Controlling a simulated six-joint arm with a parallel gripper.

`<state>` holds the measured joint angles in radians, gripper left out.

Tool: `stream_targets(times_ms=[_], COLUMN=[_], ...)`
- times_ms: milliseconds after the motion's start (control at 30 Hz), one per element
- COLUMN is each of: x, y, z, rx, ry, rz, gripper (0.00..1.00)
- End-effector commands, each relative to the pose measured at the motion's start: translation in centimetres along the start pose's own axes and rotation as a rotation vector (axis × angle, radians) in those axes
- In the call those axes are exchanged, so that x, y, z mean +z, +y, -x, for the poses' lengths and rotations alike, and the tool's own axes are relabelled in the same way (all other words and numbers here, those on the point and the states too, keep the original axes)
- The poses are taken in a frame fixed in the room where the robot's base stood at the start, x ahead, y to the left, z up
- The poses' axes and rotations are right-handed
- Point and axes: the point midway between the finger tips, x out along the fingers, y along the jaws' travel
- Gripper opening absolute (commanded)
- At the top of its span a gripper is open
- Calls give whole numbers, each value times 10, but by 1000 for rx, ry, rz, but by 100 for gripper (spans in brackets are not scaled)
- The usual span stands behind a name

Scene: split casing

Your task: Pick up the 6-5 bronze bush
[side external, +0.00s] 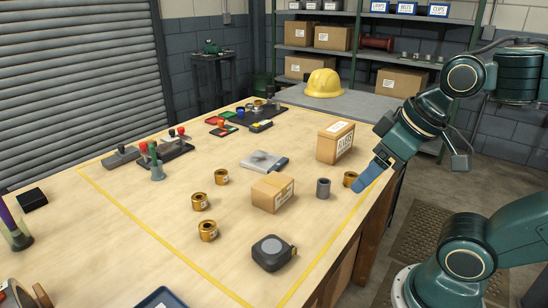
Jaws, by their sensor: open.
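Several bronze bushes with pale labels stand upright on the wooden table: one (221,177) left of the middle, one (199,201) nearer, and one (208,231) nearest. Another bronze bush (350,179) stands at the right, partly hidden behind my gripper. The labels are too small to read, so I cannot tell which bush is 6-5. My gripper (360,190) is at the table's right side, above or beside that right bush, pointing down and left. It is open, and nothing shows held in it. The gap between its fingers is hard to make out.
A grey cylinder (323,188) stands just left of the right bush. A small carton (272,193), a larger carton (336,143) and a tape measure (273,252) are nearby.

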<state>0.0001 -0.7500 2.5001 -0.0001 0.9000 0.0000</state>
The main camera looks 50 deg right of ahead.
Motion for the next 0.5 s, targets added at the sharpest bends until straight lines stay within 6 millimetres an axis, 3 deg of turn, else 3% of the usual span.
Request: stream_targets(times_ms=[500], x=[-9], y=[-2], z=[0], rx=[-4], ry=[-15], rz=[-32], gripper=[63])
